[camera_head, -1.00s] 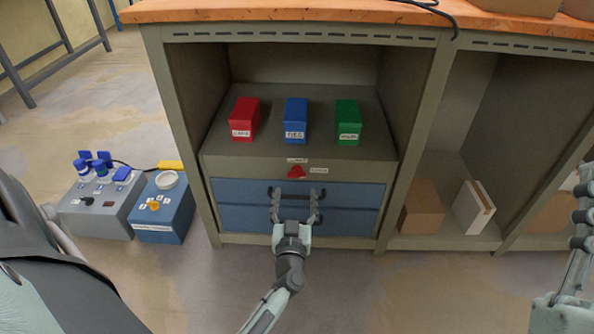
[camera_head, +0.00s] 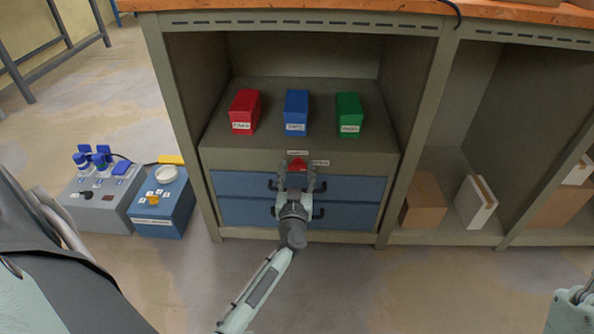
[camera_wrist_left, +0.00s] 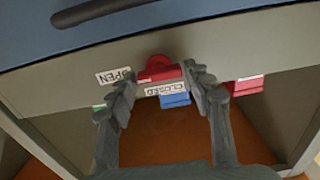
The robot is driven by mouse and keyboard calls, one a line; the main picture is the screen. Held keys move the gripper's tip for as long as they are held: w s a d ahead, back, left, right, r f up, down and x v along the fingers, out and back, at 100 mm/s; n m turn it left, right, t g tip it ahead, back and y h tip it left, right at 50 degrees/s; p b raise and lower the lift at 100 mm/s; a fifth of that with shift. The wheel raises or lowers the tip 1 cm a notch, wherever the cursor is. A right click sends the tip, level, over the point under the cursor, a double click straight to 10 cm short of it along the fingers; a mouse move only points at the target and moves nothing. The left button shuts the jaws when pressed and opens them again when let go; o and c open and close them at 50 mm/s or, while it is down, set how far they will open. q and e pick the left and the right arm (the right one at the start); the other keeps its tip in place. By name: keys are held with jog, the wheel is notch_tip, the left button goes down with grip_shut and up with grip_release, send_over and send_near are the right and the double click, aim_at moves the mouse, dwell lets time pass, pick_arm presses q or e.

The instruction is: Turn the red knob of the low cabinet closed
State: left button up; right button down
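The red knob (camera_head: 298,164) is on the grey panel above two blue drawers of the low cabinet (camera_head: 215,160). In the left wrist view the knob (camera_wrist_left: 158,66) shows between my fingertips, close to them. An OPEN label (camera_wrist_left: 114,76) and a CLOSED label (camera_wrist_left: 165,89) sit beside it on the panel. My left gripper (camera_head: 297,180) is in front of the knob, with its fingers (camera_wrist_left: 163,80) apart on either side. I cannot tell whether they touch it. My right gripper is not in view; only a piece of my right arm shows at the bottom right edge.
Red (camera_head: 244,112), blue (camera_head: 296,113) and green (camera_head: 348,115) boxes stand on the shelf above the knob. Drawer handles (camera_head: 318,213) stick out below. A brown box (camera_head: 423,202) is on the lower right shelf. A blue socket box (camera_head: 162,205) is on the floor at left.

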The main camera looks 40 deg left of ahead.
pick_arm(q)
jog(key=c, duration=0.6)
jog(key=shift+c, duration=0.2)
